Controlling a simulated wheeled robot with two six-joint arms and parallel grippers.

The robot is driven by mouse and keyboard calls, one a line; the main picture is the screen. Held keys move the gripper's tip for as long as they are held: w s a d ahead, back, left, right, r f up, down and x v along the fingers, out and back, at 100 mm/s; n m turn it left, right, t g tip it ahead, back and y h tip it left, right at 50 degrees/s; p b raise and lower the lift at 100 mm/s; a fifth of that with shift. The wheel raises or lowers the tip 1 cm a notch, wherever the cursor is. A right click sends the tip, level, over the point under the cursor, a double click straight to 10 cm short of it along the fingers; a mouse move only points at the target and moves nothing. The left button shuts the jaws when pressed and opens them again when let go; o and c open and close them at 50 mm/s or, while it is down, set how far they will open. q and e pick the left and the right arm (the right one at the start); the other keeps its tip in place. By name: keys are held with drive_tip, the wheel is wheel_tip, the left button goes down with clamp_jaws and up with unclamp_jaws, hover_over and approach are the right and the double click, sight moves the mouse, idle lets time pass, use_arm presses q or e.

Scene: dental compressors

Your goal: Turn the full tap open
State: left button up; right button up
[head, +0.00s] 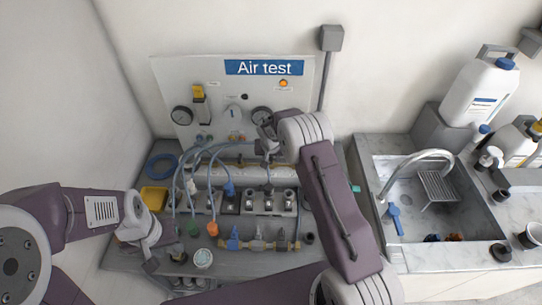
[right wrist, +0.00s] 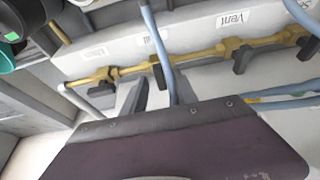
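In the right wrist view a brass pipe (right wrist: 205,55) runs along a pale ledge and carries several taps with dark handles. The middle tap handle (right wrist: 158,76) is just beyond and between the fingers of my right gripper (right wrist: 158,97), which are apart with a blue hose near them. The label above that tap is too blurred to read, so I cannot tell which tap is the full one. In the head view my right gripper (head: 267,155) is in front of the panel at the pipe. My left gripper (head: 165,258) is low at the bench's left front; its fingers are unclear.
The Air test panel (head: 228,95) stands behind the bench. Blue hoses (head: 183,170) arch over the left side. A row of grey blocks (head: 270,200) and a brass fitting line (head: 258,244) lie in front. A sink (head: 440,195) is at the right.

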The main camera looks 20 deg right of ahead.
clamp_jaws()
